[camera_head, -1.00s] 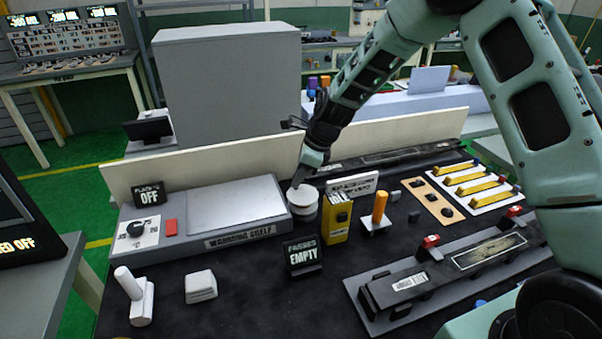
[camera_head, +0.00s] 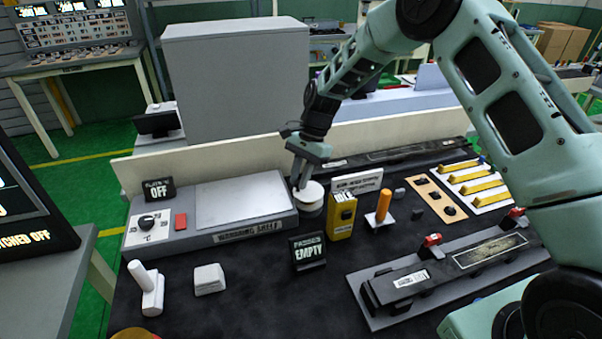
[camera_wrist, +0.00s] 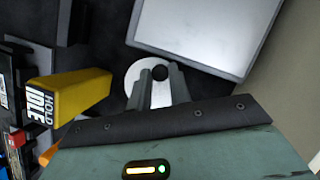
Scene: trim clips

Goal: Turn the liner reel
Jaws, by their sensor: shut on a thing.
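The liner reel (camera_head: 312,195) is a short white round drum beside the right end of the warming shelf (camera_head: 245,203). In the wrist view the reel (camera_wrist: 134,74) shows as a white disc with a small dark round knob (camera_wrist: 160,72) near its edge. My gripper (camera_head: 300,184) points down onto the left part of the reel's top. In the wrist view my gripper (camera_wrist: 159,80) has its two grey fingers on either side of the knob, shut on it. The fingers hide part of the disc.
A yellow box (camera_head: 341,217) reading HOLD and IDLE in the wrist view stands close to the reel's right. A black sign reading EMPTY (camera_head: 308,251) stands in front. An orange peg (camera_head: 383,206) is further right. A cream board (camera_head: 215,155) runs behind.

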